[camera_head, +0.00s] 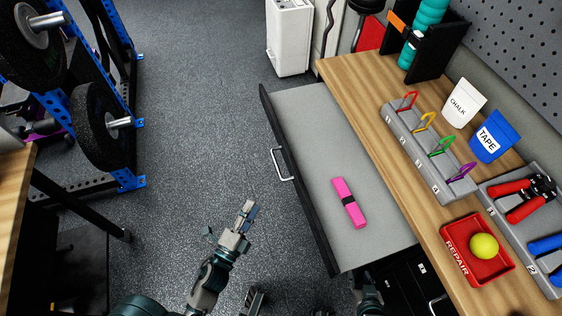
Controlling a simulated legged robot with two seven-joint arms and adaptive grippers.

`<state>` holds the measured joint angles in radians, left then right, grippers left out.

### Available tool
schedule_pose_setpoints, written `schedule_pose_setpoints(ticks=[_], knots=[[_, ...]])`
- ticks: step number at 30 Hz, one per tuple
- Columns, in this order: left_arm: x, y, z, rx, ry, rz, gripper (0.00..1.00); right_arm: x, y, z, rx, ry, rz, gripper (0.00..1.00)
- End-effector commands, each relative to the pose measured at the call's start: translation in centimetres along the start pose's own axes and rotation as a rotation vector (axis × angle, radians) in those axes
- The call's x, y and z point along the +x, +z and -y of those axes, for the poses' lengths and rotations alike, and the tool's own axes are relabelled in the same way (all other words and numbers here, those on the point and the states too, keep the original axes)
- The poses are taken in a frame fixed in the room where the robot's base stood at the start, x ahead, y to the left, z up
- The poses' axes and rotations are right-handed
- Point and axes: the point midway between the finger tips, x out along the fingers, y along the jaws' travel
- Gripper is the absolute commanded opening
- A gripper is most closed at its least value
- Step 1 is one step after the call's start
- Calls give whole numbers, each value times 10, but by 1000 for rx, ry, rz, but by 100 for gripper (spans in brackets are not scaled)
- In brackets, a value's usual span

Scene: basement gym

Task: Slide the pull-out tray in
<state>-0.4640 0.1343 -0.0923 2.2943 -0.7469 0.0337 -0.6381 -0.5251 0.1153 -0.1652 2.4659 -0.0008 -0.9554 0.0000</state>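The pull-out tray (318,130) is a grey drawer with a black front, extended to the left from under the wooden workbench. Its metal handle (281,164) is on the black front. A pink bundle with a black band (348,203) lies in the tray. My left gripper (248,210) is over the floor, left of the tray front and apart from it, pointing up the picture; its finger gap is unclear. Parts of my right arm seem to show at the bottom edge near the tray's near corner; its gripper cannot be made out clearly.
The workbench (352,75) holds a grey rack with coloured clips (425,150), chalk (462,102) and tape (494,136) pouches, a red repair tray (450,232) with a yellow ball, and pliers. A blue weight rack (125,175) stands left. Floor between is clear.

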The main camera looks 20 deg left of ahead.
Motion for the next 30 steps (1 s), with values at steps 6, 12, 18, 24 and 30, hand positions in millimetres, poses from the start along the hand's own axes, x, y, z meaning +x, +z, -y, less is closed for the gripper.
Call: schedule_pose_setpoints(ticks=[6, 12, 18, 24, 30], knots=[[46, 0, 3, -1, -5, -3, 37, -3, 6, -2, 0, 4, 46, 40], [95, 0, 1, -3, -2, -1, 37, -4, 12, -2, 0, 5, 71, 40], [136, 0, 0, -4, 0, 0, 37, -3, 11, -2, 0, 5, 63, 40], [160, 0, 0, -5, 1, 0, 37, -1, 7, -2, 0, 5, 41, 40], [165, 0, 0, -5, 2, 1, 37, -1, 5, -2, 0, 3, 31, 40]])
